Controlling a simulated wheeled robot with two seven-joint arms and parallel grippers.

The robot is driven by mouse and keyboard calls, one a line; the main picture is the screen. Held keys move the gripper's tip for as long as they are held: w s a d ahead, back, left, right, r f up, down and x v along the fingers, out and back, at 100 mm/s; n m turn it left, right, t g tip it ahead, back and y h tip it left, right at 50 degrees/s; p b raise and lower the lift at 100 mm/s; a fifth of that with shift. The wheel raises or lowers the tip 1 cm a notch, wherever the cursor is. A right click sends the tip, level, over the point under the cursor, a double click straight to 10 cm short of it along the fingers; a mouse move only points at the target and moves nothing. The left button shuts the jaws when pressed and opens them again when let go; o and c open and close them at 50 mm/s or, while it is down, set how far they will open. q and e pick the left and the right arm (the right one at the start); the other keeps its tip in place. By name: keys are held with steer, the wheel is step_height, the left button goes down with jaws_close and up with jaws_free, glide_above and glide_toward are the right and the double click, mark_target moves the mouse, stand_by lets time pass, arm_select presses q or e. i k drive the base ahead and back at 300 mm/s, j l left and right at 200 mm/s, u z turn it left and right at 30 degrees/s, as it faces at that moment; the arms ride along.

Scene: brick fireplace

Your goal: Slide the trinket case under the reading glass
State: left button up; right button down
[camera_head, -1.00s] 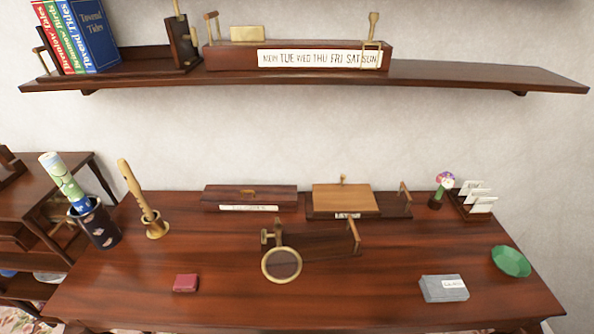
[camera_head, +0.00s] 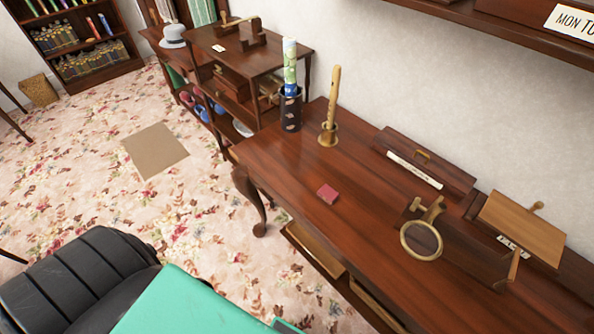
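The reading glass (camera_head: 408,224) is a round brass ring on a stand, right of the case and nearer the bottom of the view. The case and the ring are apart, with bare desk between them. Nothing shows beneath the ring except dark wood. Neither of my grippers is in view.
A dark cup (camera_head: 291,110) with a rolled paper and a brass holder with a flute (camera_head: 330,115) stand at the desk's far left. A lidded box (camera_head: 423,170) lies by the wall. A side table (camera_head: 275,55) stands beyond. Flowered carpet (camera_head: 90,215) is open at left.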

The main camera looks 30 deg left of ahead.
mark_target(325, 193)
steer(key=u, duration=0.5)
steer(key=k+z, duration=0.15)
steer(key=z, duration=1)
steer(key=k+j+u, duration=0.1)
steer(key=u, duration=0.9)
steer(key=i+j+z, duration=0.25)
steer(key=j, duration=0.6)
steer(key=j+z, duration=0.25)
steer(key=j, duration=0.55)
